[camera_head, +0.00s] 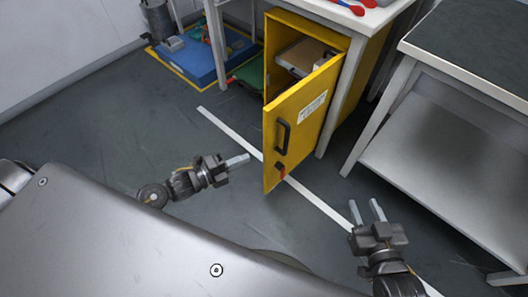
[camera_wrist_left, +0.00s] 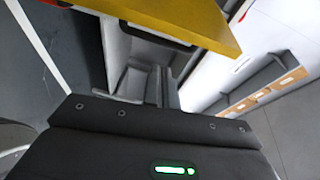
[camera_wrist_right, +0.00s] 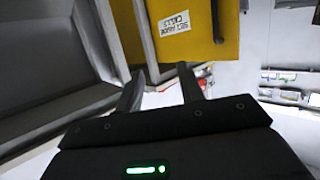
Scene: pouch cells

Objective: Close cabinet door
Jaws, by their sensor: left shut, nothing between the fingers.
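The yellow cabinet (camera_head: 357,70) stands under the white bench, with its door (camera_head: 297,128) swung wide open toward me. The door carries a black handle (camera_head: 282,136), a white label and a small red part near its lower edge. My left gripper (camera_head: 246,158) is shut and empty, to the left of the door's lower part and apart from it in the head view. The yellow door edge (camera_wrist_left: 190,20) crosses the top of the left wrist view. My right gripper (camera_head: 367,204) is open and empty, right of the door. The labelled yellow panel (camera_wrist_right: 190,25) shows ahead in the right wrist view.
A grey-topped table (camera_head: 480,45) with a lower shelf stands at the right, near my right gripper. A white bench leg (camera_head: 340,110) stands beside the cabinet. A blue mat or box (camera_head: 200,55) lies at the back left.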

